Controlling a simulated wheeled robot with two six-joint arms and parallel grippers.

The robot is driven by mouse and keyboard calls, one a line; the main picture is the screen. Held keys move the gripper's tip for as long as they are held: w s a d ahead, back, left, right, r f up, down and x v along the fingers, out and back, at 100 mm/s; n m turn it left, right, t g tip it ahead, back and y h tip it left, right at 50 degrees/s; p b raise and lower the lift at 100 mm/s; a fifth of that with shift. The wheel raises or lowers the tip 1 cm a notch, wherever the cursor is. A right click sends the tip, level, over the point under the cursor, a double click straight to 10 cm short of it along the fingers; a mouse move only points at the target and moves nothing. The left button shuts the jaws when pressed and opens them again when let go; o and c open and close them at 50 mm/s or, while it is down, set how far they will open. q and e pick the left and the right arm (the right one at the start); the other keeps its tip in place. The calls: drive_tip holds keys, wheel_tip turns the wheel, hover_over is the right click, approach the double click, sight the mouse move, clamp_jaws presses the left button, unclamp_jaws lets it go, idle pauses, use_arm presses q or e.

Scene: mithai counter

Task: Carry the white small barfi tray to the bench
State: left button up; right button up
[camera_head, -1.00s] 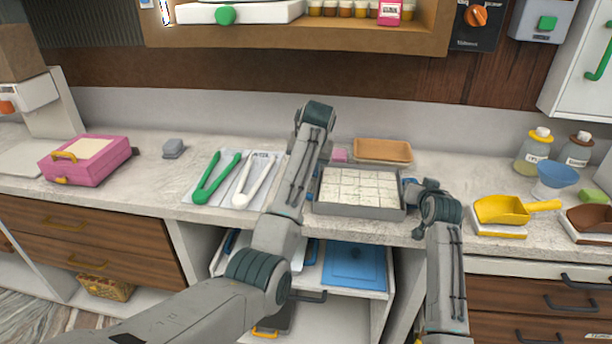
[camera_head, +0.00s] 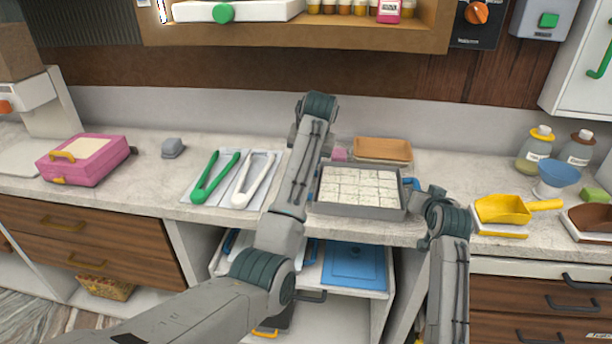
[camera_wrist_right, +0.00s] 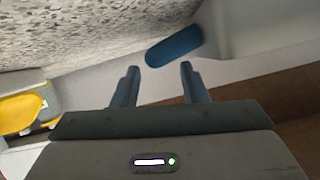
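The barfi tray (camera_head: 360,211) is grey-walled and holds white barfi squares in rows. It rests level on the counter in the head view. My left arm reaches past the tray's left side, and its own links hide its gripper fingers. My right gripper is at the tray's right end, its fingers mostly hidden in the head view. In the right wrist view my right gripper (camera_wrist_right: 158,75) is open, its two fingers apart with nothing between them. A blue rounded piece (camera_wrist_right: 174,46) lies just beyond the fingertips. A blue bit (camera_head: 411,183) also shows beside the tray's right end.
An orange-brown tray (camera_head: 383,149) lies behind the barfi tray. Green tongs (camera_head: 214,178) and white tongs lie at left, with a pink box (camera_head: 84,160) further left. A yellow scoop (camera_head: 503,209) is at right. An open shelf with a blue lid (camera_head: 354,265) is below.

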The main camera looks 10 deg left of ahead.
drive_tip(key=shift+r+v, duration=0.2)
drive_tip(key=shift+v, duration=0.7)
drive_tip(key=shift+r+v, duration=0.15)
drive_tip(key=shift+v, duration=0.75)
drive_tip(key=shift+w, duration=0.15)
use_arm(q)
drive_tip(key=o, duration=0.8)
drive_tip(key=shift+r, duration=0.1)
use_arm(e)
drive_tip(key=shift+r+p, duration=0.65)
use_arm(q)
drive_tip(key=p+v, duration=0.8)
drive_tip(key=shift+r, duration=0.5)
use_arm(e)
wheel_tip(320, 180, up, 8)
use_arm(q)
drive_tip(key=shift+w+a, duration=0.1)
drive_tip(key=shift+w, duration=0.05)
use_arm(e)
drive_tip(key=shift+o, duration=0.4)
drive_tip(key=shift+f, duration=0.1)
